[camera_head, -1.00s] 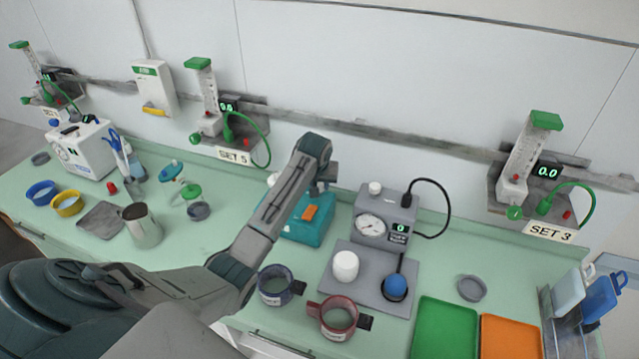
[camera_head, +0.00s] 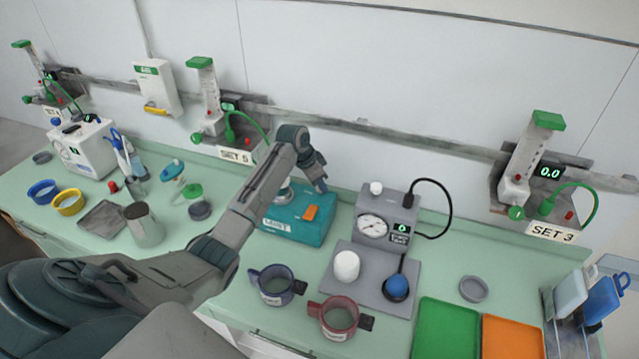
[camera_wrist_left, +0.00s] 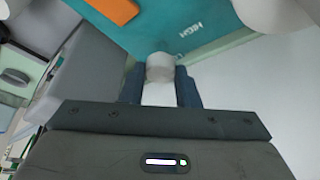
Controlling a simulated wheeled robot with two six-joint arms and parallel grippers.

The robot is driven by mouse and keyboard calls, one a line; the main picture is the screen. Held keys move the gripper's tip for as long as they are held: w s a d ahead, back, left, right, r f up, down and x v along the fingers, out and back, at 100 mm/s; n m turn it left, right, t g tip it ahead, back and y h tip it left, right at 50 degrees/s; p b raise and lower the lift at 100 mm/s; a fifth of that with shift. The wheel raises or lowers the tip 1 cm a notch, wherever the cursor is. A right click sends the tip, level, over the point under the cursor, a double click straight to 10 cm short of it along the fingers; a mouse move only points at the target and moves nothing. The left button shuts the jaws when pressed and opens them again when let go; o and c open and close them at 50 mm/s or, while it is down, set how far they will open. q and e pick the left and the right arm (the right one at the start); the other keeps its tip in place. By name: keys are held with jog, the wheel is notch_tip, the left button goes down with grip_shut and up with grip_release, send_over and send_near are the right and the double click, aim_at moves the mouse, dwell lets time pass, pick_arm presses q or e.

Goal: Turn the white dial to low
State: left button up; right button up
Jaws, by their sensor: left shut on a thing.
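The teal box (camera_head: 283,229), lettered MIST, stands at the back of the counter with an orange switch (camera_head: 310,213) on it. My left gripper (camera_head: 320,187) is at the box's back right side. In the left wrist view, my left gripper's two dark blue fingers are shut on the white dial (camera_wrist_left: 160,66), one on each side. The word HIGH (camera_wrist_left: 191,29) shows on the teal face near the dial. The dial is hidden in the head view, and I cannot read its pointer. My right gripper is not in view.
A grey gauge unit (camera_head: 373,228) stands close to the right of the box. A blue mug (camera_head: 276,286) and a red mug (camera_head: 338,318) stand in front. Green (camera_head: 446,330) and orange (camera_head: 512,338) trays lie at right. The wall and rail (camera_head: 350,131) are behind.

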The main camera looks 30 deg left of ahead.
pick_arm(q)
jog(key=m+b, duration=0.1)
jog(key=m, duration=0.1)
jog(key=m+g+h, duration=0.1)
jog(key=m, duration=0.1)
jog(key=shift+w+a+m+b, duration=0.1)
jog(key=shift+a+m+b, duration=0.05)
jog(key=shift+m+b, duration=0.25)
dwell(0.4)
jog(key=o, duration=1)
jog(key=shift+h, duration=0.3)
jog(key=shift+c, duration=0.2)
jog(key=shift+a+r, duration=0.1)
jog(key=shift+r, duration=0.2)
jog(key=b+v, duration=0.4)
jog(key=v, duration=0.6)
jog(key=shift+r, duration=0.2)
jog(key=shift+f, duration=0.15)
